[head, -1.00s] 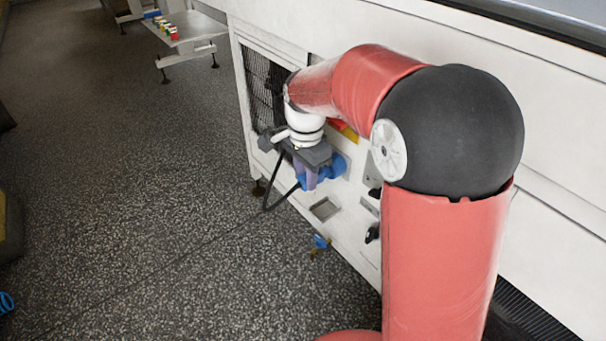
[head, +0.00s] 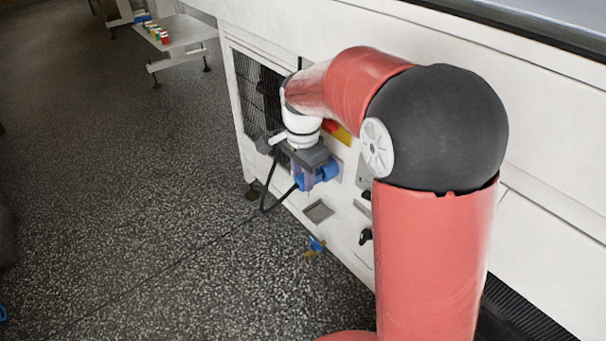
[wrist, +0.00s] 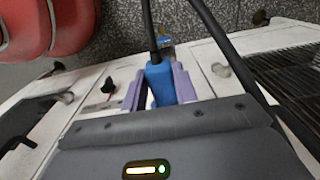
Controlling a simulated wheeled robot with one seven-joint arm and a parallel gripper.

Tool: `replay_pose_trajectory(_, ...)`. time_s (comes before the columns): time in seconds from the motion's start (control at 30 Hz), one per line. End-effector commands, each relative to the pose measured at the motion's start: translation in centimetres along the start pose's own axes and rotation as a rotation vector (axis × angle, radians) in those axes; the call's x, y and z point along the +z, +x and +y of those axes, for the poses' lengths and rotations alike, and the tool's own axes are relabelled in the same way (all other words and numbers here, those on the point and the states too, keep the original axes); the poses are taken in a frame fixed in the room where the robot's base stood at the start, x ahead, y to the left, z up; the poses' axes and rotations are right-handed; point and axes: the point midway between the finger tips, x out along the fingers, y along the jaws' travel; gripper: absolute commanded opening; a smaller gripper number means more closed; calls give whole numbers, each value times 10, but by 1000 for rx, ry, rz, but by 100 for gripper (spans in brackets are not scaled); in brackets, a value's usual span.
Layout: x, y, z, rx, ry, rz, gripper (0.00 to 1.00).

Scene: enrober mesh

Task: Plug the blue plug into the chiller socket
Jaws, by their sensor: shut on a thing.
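My gripper (head: 303,180) has purple fingers and is shut on the blue plug (wrist: 160,86), which lies between them in the wrist view. A black cable runs from the back of the plug, loops down and trails over the floor. The chiller socket (head: 328,172) is a blue housing on the white machine's side panel, just right of the fingers in the head view. The plug is close against it. The fingers hide where they meet, so I cannot tell whether the plug is seated.
The white machine (head: 275,42) fills the right side, with a dark grille (head: 262,88) left of my gripper. A black knob (head: 365,236) and a blue-and-brass valve (head: 316,246) are low on the right. The speckled floor (head: 120,190) at left is mostly clear.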

Motion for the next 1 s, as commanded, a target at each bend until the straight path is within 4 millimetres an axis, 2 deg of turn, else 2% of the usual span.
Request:
replay_pose_trajectory(0.7, 32, -1, 0, 0, -3, -5, 0)
replay_pose_trajectory(1.0, 36, -1, 0, 0, -2, -4, 0)
